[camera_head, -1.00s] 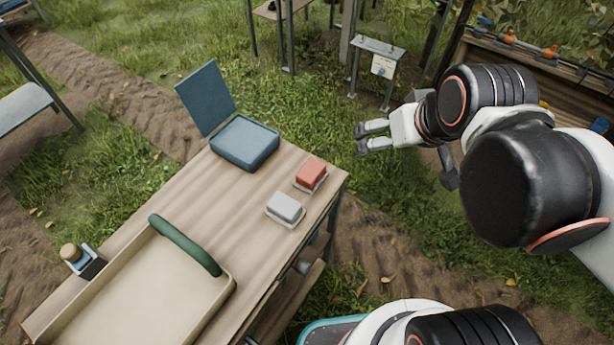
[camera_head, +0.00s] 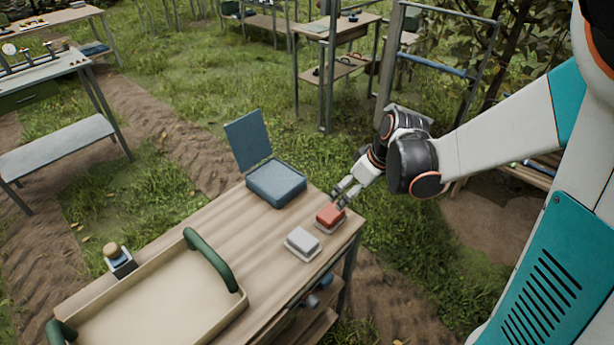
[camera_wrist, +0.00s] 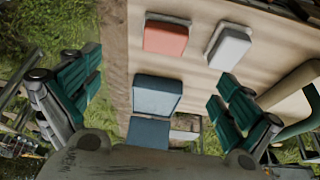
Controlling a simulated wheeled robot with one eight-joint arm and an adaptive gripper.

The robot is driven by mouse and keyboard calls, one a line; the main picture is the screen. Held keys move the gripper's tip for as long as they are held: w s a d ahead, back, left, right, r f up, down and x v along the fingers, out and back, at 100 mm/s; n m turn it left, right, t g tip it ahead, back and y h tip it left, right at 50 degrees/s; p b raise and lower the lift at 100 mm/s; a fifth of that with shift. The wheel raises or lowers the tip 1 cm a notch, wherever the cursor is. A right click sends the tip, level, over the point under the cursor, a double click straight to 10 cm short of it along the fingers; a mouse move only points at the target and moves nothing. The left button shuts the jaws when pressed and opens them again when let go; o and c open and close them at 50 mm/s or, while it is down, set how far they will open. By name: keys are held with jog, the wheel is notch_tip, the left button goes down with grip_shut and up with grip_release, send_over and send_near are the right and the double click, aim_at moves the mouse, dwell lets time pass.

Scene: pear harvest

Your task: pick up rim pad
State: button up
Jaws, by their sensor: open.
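Two small block-shaped pads lie on the wooden table (camera_head: 205,225); I cannot tell by name which is the rim pad. The red pad (camera_head: 329,215) sits on a pale base near the table's right corner. The grey pad (camera_head: 302,240) sits on a similar base just nearer the tray. My gripper (camera_head: 342,192) is open and empty, its fingers pointing down close behind the red pad. In the wrist view, the red pad (camera_wrist: 166,38) and grey pad (camera_wrist: 230,47) lie ahead of the spread green-padded fingers (camera_wrist: 157,75). Contact is not visible.
A blue box (camera_head: 277,184) with its lid raised stands behind the pads. A beige tray (camera_head: 150,300) with green padded handles fills the near left of the table. A small bottle in a holder (camera_head: 118,259) stands beside it. Bare wood lies between box and tray.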

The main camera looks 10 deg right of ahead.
aim_at(332, 212)
jog(key=shift+n, duration=0.3)
jog(key=b+x, duration=0.1)
jog(key=x, duration=0.4)
jog(key=b+x, duration=0.2)
jog(key=x, duration=0.3)
jog(key=b+x, duration=0.2)
jog(key=x, duration=0.3)
jog(key=shift+s+a+f, duration=0.2)
jog(key=shift+a+f, duration=0.05)
jog(key=shift+f, duration=0.1)
jog(key=c, duration=1.3)
jog(key=shift+o, duration=0.2)
jog(key=shift+r, duration=0.15)
notch_tip(332, 212, up, 20)
jog(key=p, duration=0.6)
